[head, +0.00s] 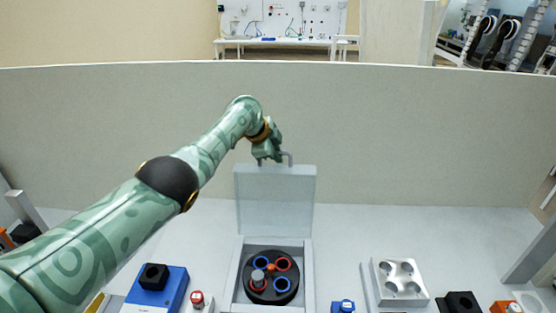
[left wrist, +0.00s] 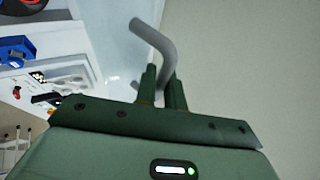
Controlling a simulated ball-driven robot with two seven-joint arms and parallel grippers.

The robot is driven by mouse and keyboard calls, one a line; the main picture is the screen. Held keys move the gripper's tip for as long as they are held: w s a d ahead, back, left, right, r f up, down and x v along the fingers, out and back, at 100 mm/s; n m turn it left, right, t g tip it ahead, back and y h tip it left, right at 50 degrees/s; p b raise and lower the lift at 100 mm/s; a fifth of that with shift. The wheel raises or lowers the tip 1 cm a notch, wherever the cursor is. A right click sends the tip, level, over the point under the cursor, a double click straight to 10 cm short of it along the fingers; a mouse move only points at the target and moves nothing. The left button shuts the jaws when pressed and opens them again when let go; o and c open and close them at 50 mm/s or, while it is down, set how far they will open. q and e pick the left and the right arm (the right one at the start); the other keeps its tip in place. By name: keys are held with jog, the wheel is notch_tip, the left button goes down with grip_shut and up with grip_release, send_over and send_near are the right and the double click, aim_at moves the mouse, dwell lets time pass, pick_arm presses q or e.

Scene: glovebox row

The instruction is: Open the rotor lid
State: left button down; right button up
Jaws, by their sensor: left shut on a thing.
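The rotor lid (head: 275,200) is a pale grey panel standing upright at the back of its box in the head view. The box (head: 237,275) is open, and a black round rotor (head: 272,292) with red and blue ringed holes shows inside. A grey capped tube (head: 258,279) stands in one hole. My left gripper (head: 268,158) is at the lid's top edge, shut on the grey bar handle (head: 289,157). In the left wrist view the fingers (left wrist: 160,88) close around the bent handle (left wrist: 153,40). My right gripper is not in view.
A blue block with a black knob (head: 155,285) and a red-capped item (head: 197,299) stand left of the box. A silver block with several wells (head: 400,281) stands to the right. A tall grey wall (head: 420,130) runs behind.

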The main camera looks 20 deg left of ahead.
pick_arm(q)
jog(key=shift+w+f, duration=0.1)
dwell(0.3)
jog(key=c, duration=1.5)
grip_release()
jog(key=shift+c, duration=0.2)
jog(key=shift+o, duration=0.2)
jog(key=shift+f, duration=0.15)
jog(key=r+p, duration=0.2)
jog(key=s+a+r+p, duration=0.1)
jog(key=r+p, duration=0.1)
jog(key=shift+r, duration=0.1)
jog(key=p+v, duration=0.1)
jog(key=v, duration=1.2)
jog(key=shift+s+f+p, duration=0.3)
jog(key=shift+s+p, duration=0.05)
